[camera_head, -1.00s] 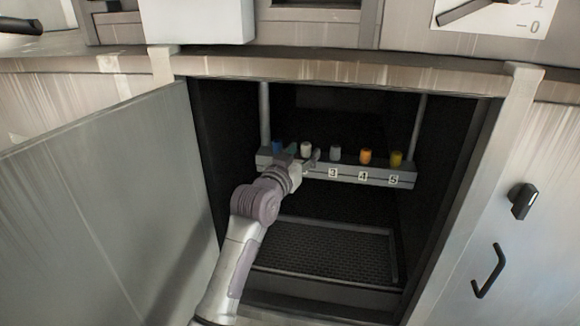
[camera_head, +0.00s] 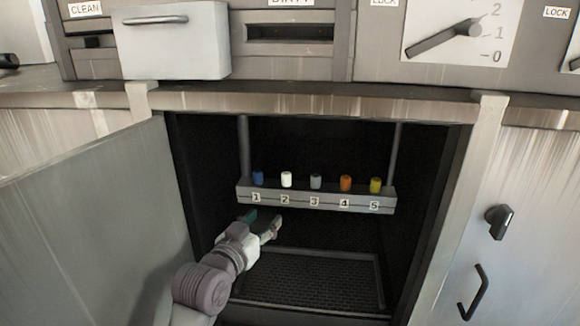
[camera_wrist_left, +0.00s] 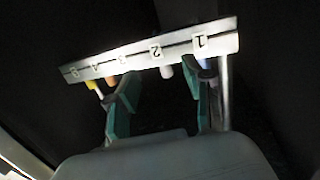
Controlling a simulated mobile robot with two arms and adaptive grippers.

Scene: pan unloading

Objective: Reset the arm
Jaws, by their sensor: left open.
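My left gripper (camera_head: 262,224) is open and empty inside the open cabinet, in front of and below the numbered rack (camera_head: 225,190). In the left wrist view the fingers of the left gripper (camera_wrist_left: 160,100) are spread apart, with the rack (camera_wrist_left: 180,46) beyond them. The rack holds a blue cylinder (camera_head: 258,178) at 1, a white one (camera_head: 286,179) at 2, a grey one (camera_head: 316,181) at 3, an orange one (camera_head: 346,183) at 4 and a yellow one (camera_head: 376,185) at 5. My right gripper is not in view.
The cabinet door (camera_head: 95,225) stands open on the left. A mesh tray (camera_head: 320,278) lies on the cabinet floor. A white drawer (camera_head: 172,42) juts out above. A closed panel with a black handle (camera_head: 474,293) is on the right.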

